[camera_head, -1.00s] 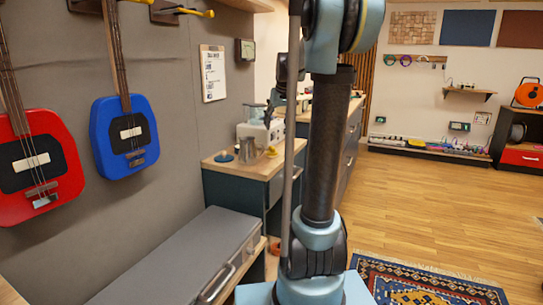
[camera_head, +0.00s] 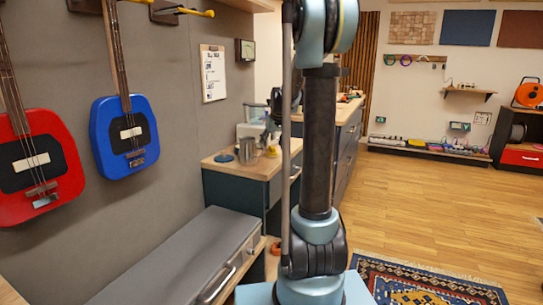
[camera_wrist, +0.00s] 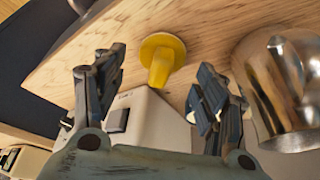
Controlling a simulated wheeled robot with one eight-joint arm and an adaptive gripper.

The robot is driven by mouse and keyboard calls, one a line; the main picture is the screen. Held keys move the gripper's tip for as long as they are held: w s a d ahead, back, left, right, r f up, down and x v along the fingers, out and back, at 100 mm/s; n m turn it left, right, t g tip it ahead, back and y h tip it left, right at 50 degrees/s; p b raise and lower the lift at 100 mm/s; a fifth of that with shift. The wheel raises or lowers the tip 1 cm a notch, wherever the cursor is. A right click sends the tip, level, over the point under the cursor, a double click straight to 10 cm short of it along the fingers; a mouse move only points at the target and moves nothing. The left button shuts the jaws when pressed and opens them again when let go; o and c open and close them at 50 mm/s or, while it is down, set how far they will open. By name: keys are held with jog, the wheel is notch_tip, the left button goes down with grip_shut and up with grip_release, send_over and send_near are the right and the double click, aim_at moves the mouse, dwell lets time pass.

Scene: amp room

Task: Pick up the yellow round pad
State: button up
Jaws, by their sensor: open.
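The yellow round pad (camera_wrist: 166,50) is a round disc with a stubby knob. It lies on the wooden counter top in the wrist view, between and beyond the fingertips of my gripper (camera_wrist: 158,82). The fingers are apart with nothing between them, and do not appear to touch the pad.
A shiny metal jug (camera_wrist: 283,85) stands close to the right finger. A white appliance (camera_wrist: 150,122) is close below the fingers in the wrist view. A blue round pad (camera_head: 224,157) lies at the counter's left.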

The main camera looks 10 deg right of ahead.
aim_at(272, 147)
jog(key=shift+x, duration=1.25)
jog(key=c, duration=1.2)
jog(key=shift+r, duration=0.15)
jog(key=shift+c, duration=0.2)
notch_tip(272, 147, up, 10)
jog(key=shift+f, duration=0.1)
